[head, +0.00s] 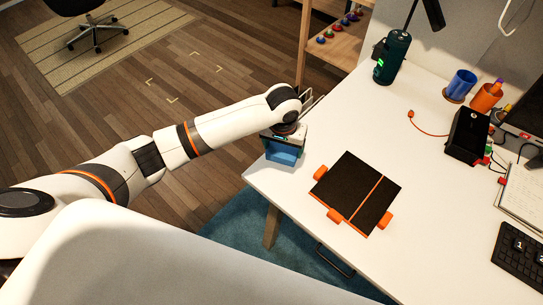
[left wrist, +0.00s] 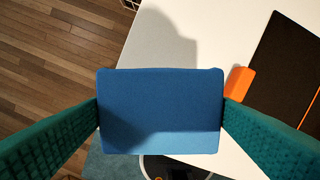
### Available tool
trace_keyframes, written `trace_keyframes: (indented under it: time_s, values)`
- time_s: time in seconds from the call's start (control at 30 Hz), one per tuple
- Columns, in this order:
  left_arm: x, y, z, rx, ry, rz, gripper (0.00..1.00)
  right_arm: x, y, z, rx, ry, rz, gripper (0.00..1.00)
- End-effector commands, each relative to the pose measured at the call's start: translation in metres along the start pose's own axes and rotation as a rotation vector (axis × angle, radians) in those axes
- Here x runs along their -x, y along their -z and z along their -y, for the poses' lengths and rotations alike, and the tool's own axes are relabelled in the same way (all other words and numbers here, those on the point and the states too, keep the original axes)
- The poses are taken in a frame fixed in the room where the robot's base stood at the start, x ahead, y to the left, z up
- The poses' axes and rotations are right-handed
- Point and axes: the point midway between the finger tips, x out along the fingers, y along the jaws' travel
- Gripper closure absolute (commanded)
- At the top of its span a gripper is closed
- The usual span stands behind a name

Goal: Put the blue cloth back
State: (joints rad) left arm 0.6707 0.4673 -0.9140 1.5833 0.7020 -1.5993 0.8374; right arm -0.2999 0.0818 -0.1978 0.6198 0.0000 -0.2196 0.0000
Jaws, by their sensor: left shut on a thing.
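The blue cloth (left wrist: 160,110) is a flat-looking blue block between the two green finger pads of my left gripper (left wrist: 160,122) in the left wrist view. The pads touch its left and right sides, so the gripper is shut on it. In the head view the blue cloth (head: 283,153) hangs under my left gripper (head: 285,143) at the left corner of the white desk (head: 290,190). Part of it is hidden by the gripper. I cannot tell whether it touches the desk. My right gripper is not in view.
A black panel with orange feet (head: 355,192) lies on the desk, right of the cloth. A dark green bottle (head: 392,58), blue cup (head: 461,84), orange cup (head: 485,97), black box (head: 467,134) and keyboard (head: 520,258) stand further right. A wooden shelf (head: 330,50) stands behind.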

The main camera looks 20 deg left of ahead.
Motion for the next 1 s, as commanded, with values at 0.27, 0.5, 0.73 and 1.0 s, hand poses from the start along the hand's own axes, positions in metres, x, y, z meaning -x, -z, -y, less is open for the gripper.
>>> trace_keyframes:
  time_s: [0.27,0.5,0.73,1.0]
  values:
    - [-0.037,0.005,0.000,0.000,0.000,-0.001,0.37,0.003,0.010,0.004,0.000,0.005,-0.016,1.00]
    - [-0.068,0.008,-0.001,-0.001,-0.001,0.000,0.37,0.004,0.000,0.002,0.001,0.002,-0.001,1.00]
    - [-0.073,0.009,-0.001,-0.001,0.000,0.001,0.37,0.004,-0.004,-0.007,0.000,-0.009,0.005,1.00]
    - [-0.075,0.009,-0.001,-0.001,0.000,0.000,0.06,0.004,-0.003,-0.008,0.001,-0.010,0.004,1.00]
